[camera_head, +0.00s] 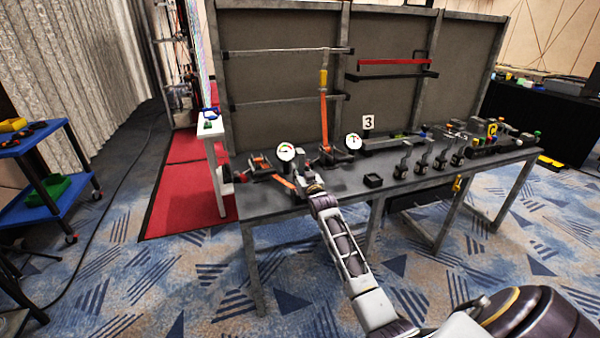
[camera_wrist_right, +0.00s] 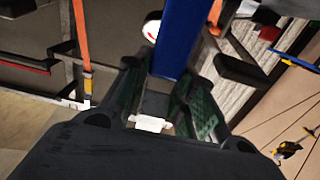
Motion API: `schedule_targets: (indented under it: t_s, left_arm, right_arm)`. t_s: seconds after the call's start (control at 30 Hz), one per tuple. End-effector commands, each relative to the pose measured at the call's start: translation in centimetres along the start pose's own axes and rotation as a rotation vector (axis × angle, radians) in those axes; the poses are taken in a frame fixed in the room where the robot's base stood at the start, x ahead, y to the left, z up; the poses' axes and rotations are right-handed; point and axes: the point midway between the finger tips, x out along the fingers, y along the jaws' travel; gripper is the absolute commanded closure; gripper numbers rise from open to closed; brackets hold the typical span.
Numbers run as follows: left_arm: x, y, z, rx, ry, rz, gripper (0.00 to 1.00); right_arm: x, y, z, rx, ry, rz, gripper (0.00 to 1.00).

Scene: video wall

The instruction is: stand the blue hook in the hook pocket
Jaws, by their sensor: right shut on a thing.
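My right gripper (camera_head: 309,181) is above the left part of the dark workbench (camera_head: 335,190). In the right wrist view it is shut on a blue bar (camera_wrist_right: 180,38), which I take to be the blue hook. The bar stands out lengthwise between the green-black fingers (camera_wrist_right: 172,90); its far end is cut off by the picture's top edge. I cannot make the hook out in the head view. A small black open box (camera_head: 373,180) stands on the bench right of the gripper; it may be the hook pocket, but I cannot tell. My left gripper is out of view.
Two round gauges (camera_head: 286,152) (camera_head: 354,141) stand behind the gripper. An orange strap (camera_head: 324,115) hangs from the panel (camera_head: 285,75) to the bench. Several upright valve-like fittings (camera_head: 422,160) line the bench further right. Bare bench lies around the small box.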

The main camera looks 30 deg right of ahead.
Motion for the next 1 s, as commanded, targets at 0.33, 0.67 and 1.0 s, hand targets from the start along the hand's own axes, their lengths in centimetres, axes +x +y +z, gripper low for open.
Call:
schedule_targets:
  t_s: [0.33,0.67,1.0]
  left_arm:
    - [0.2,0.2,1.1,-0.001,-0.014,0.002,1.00]
    - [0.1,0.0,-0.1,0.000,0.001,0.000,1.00]
    - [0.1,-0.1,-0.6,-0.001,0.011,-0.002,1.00]
  right_arm:
    - [0.0,0.0,0.2,0.000,0.000,0.000,0.56]
    - [0.0,0.0,0.2,0.000,0.000,0.000,0.53]
    - [-0.8,0.0,0.1,0.000,-0.001,0.000,0.53]
